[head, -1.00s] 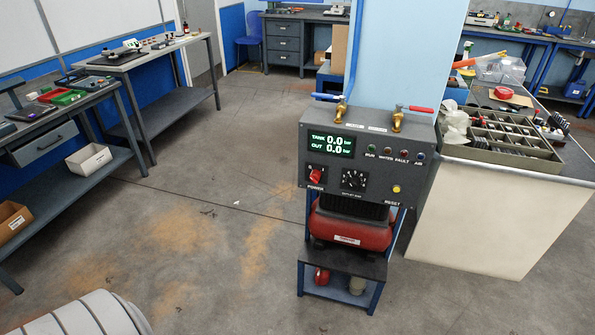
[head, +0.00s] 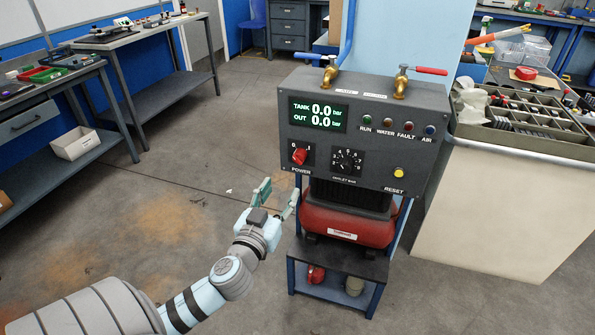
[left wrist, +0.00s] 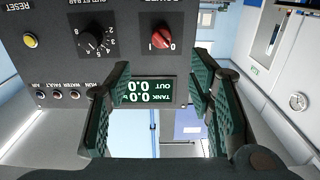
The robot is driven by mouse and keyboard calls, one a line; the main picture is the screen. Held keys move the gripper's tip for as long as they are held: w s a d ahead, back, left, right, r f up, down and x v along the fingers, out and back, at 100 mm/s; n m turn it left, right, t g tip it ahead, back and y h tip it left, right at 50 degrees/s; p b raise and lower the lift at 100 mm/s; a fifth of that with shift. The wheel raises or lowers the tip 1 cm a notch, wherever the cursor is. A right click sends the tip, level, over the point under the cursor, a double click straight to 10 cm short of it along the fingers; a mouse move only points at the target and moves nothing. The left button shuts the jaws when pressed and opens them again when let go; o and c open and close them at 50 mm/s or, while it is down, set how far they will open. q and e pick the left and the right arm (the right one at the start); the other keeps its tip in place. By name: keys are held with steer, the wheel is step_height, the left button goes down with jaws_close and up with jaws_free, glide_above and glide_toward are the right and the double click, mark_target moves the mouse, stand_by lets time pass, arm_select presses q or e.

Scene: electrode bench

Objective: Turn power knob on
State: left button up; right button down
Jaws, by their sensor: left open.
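The red power knob (head: 299,156) is on the lower left of the dark control panel (head: 380,118), under the display. Its pointer sits toward the 0 mark. The display (head: 318,114) reads 0.0 bar for TANK and OUT. My left gripper (head: 277,193) is open and empty, below and a little left of the knob in the head view. In the left wrist view, which is upside down, the knob (left wrist: 161,38) shows ahead, beyond the open fingers (left wrist: 165,100), not touched. My right gripper is not in view.
Beside the power knob is a black outlet dial (head: 347,161), and a yellow reset button (head: 398,172) is at lower right. Valves with blue and red (head: 431,71) handles stand on top. A red compressor (head: 345,223) sits below. A tray (head: 510,133) lies on the right counter.

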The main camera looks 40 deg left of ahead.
mark_target(297, 161)
arm_select(q)
steer(key=x, duration=1.3)
steer(key=shift+w+a, duration=0.25)
steer(key=shift+a, duration=0.05)
steer(key=shift+c, duration=0.4)
jaws_close()
